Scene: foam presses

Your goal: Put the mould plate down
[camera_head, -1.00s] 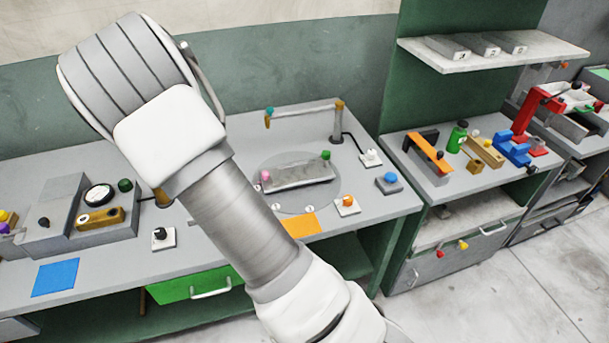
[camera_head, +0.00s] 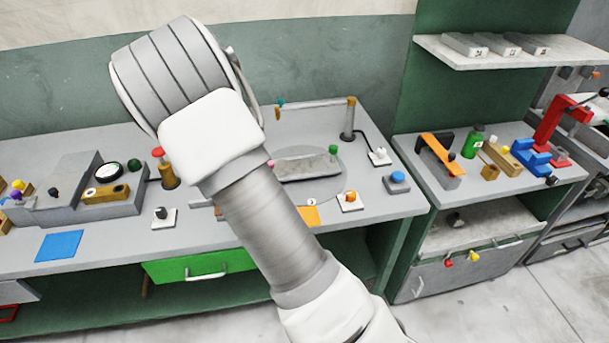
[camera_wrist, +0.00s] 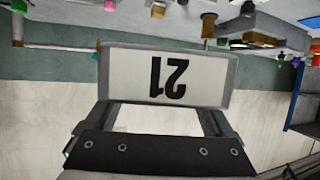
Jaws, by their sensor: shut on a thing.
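The mould plate (camera_wrist: 130,78) is a grey block with a white face marked 21, which reads upside down in the wrist view. My gripper (camera_wrist: 163,108) is shut on it, with one finger at each end, and holds it up in the air. In the head view my arm crosses the middle of the picture, and neither my gripper nor the held plate can be made out there. Three similar grey plates (camera_head: 512,43) lie in a row on the wall shelf (camera_head: 440,50) at the upper right.
A side table (camera_head: 550,184) at the right holds coloured clamps and a green bottle (camera_head: 474,141).

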